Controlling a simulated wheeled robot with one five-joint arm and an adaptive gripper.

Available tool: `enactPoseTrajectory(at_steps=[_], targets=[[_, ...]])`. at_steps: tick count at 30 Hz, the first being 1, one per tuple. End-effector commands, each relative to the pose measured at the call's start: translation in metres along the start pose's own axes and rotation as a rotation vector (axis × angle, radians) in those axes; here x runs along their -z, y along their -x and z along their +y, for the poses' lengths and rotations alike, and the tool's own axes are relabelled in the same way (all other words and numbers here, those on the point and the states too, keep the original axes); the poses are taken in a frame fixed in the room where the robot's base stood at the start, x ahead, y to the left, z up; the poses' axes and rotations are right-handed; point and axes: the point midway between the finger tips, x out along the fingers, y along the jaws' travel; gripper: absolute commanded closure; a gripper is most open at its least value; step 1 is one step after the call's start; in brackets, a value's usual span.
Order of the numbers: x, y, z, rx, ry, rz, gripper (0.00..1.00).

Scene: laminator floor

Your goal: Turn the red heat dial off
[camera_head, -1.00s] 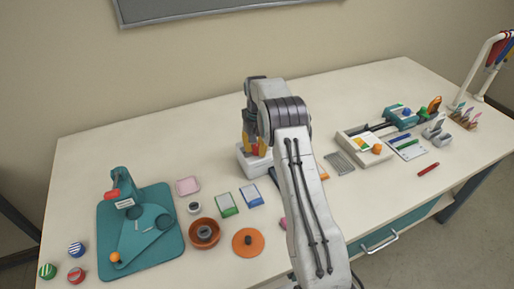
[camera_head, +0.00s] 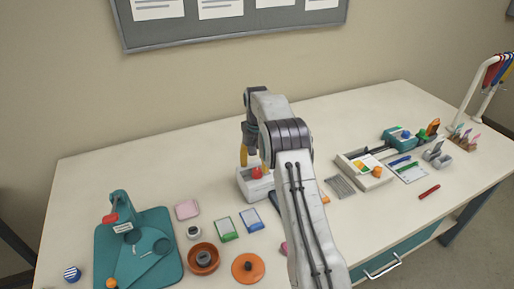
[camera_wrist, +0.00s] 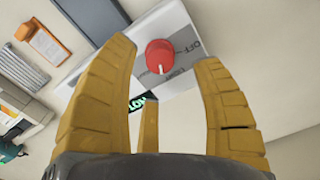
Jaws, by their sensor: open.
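The red heat dial (camera_head: 257,172) sits on the white laminator (camera_head: 254,186) near the middle of the table. In the wrist view the dial (camera_wrist: 159,56) is round and red with a white pointer mark. The mark points down, toward the "LOW" lettering and away from the grey "OFF" label (camera_wrist: 186,42). My gripper (camera_head: 254,158) is just above the dial. Its yellow fingers are open in the wrist view (camera_wrist: 164,54), one on each side of the dial, with nothing held. I cannot tell their exact height above it. My arm hides part of the table to the right.
A small dark display with green letters (camera_wrist: 138,101) is on the laminator. Green and blue card packs (camera_head: 226,229) lie at left, beside an orange bowl (camera_head: 191,262). A white tray (camera_head: 349,170) stands at right. The wall is behind the table.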

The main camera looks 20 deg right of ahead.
Motion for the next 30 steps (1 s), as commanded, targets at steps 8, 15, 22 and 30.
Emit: enactPoseTrajectory(at_steps=[8,15,22,30], targets=[[0.000,0.048,0.000,0.000,0.000,0.002,0.40],[0.000,0.067,0.000,0.000,0.000,-0.001,0.40],[-0.001,0.073,0.000,0.000,0.000,-0.002,0.40],[-0.001,0.073,0.000,0.000,0.000,-0.003,0.40]])
